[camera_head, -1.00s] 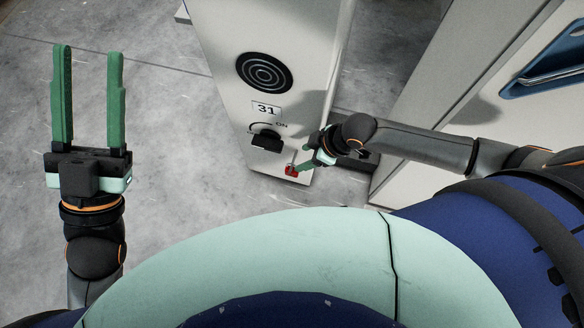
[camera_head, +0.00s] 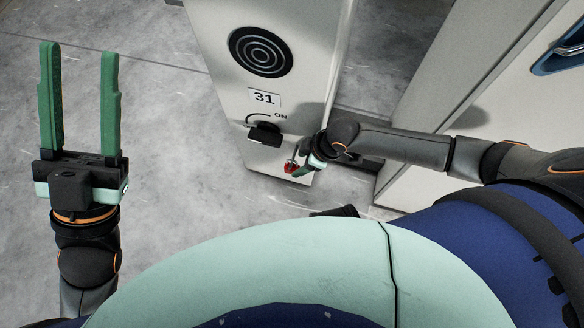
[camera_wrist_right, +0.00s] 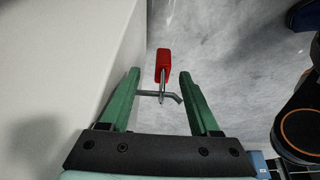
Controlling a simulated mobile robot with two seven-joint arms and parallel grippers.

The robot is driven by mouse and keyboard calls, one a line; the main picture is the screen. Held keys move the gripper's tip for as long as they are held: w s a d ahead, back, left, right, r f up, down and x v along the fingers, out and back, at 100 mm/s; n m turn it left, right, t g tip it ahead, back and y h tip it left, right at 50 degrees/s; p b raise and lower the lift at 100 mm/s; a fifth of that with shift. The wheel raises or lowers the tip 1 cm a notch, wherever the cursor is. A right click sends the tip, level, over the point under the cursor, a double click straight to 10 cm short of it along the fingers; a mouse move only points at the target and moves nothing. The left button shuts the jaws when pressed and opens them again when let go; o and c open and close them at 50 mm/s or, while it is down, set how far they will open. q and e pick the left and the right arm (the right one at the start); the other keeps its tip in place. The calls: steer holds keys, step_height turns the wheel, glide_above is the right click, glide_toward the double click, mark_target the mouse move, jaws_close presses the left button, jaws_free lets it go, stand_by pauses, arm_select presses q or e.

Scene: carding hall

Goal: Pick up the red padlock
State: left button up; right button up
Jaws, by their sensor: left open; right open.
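The red padlock (camera_head: 290,167) hangs low on the front of the white cabinet, below the black switch. In the right wrist view the padlock (camera_wrist_right: 163,66) has a red body and a grey shackle, which hangs on a thin metal bar (camera_wrist_right: 160,95). My right gripper (camera_head: 299,163) is at the padlock; its green fingers (camera_wrist_right: 162,84) are open on either side of the shackle, with the red body a little beyond the fingertips. No grip on it shows. My left gripper (camera_head: 78,50) is open and empty over the floor at the left.
The white cabinet (camera_head: 225,70) carries a round black grille (camera_head: 261,51), a label reading 31 (camera_head: 264,98) and a black rotary switch (camera_head: 265,133) marked ON. A pale panel (camera_head: 470,85) stands at the right. The grey floor at the left is clear.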

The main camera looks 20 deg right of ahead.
mark_target(298, 167)
steer(key=b+x, duration=0.2)
steer(key=x, duration=0.2)
steer(key=shift+s+f, duration=0.1)
steer(key=shift+s, duration=0.05)
arm_select(q)
steer(key=f, duration=0.3)
steer(key=shift+w+d+f, duration=0.1)
steer(key=shift+d+f, duration=0.1)
steer(key=shift+d, duration=0.05)
arm_select(e)
steer(key=shift+a, duration=0.1)
jaws_close()
